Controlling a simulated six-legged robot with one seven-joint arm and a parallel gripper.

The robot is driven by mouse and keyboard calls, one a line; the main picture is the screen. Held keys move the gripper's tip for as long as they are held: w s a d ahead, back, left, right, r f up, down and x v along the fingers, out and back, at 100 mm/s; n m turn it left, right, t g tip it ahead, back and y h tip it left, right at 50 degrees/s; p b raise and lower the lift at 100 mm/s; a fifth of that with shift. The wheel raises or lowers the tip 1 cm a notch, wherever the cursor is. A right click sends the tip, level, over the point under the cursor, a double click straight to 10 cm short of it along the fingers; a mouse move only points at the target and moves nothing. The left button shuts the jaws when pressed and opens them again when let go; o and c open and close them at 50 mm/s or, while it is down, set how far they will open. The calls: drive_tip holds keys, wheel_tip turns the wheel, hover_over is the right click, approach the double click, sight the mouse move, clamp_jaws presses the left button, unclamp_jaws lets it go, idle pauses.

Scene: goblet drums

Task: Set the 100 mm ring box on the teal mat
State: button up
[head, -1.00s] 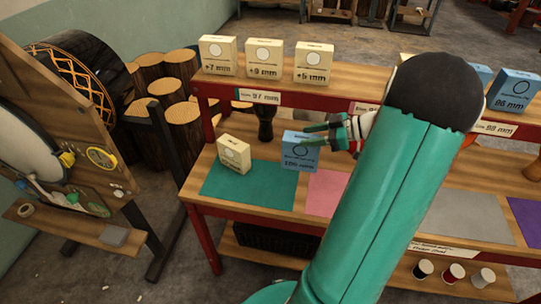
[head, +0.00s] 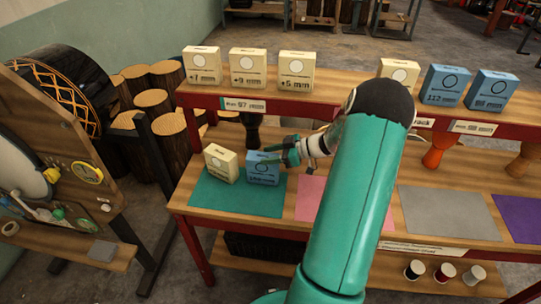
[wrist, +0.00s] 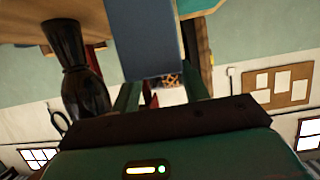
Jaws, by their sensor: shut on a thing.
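The blue 100 mm ring box (head: 263,168) is upright at the right part of the teal mat (head: 215,198) in the head view, just right of a cream box. I cannot tell whether its base touches the mat. My gripper (head: 272,160) reaches it from the right and is shut on it. In the wrist view the blue box (wrist: 146,40) fills the space between the fingers. The cream box (head: 221,163) stands at the back of the mat, close beside the blue box.
A pink mat (head: 311,196), a grey mat (head: 448,215) and a purple mat (head: 522,218) lie to the right. Cream and blue boxes stand on the upper shelf (head: 340,84). A dark goblet drum (head: 252,130) stands behind the blue box. The teal mat's front is clear.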

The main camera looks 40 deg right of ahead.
drive_tip(key=o, duration=1.4)
drive_tip(key=shift+f, duration=0.2)
drive_tip(key=shift+r, duration=0.1)
drive_tip(key=v, duration=1.2)
drive_tip(key=w+a+r+m+g+h, duration=0.15)
drive_tip(key=a+r+g, duration=0.3)
drive_tip(key=a, duration=0.75)
drive_tip(key=w+a+r+m+g+h, duration=0.1)
drive_tip(key=w+a+r+g, duration=0.15)
drive_tip(key=a+r, duration=0.7)
drive_tip(key=shift+s+a+r+m+t+h, duration=0.3)
drive_tip(key=shift+s+a+r+m+h, duration=0.45)
drive_tip(key=shift+s+a, duration=1.95)
drive_tip(key=shift+s+a+r+m+t+h, duration=0.35)
drive_tip(key=shift+s+a+m+h, duration=0.95)
drive_tip(key=shift+a, duration=2.5)
drive_tip(key=shift+s+a+r+m+t+h, duration=0.35)
drive_tip(key=shift+s+a+r+h, duration=0.4)
drive_tip(key=shift+s+a, duration=2.1)
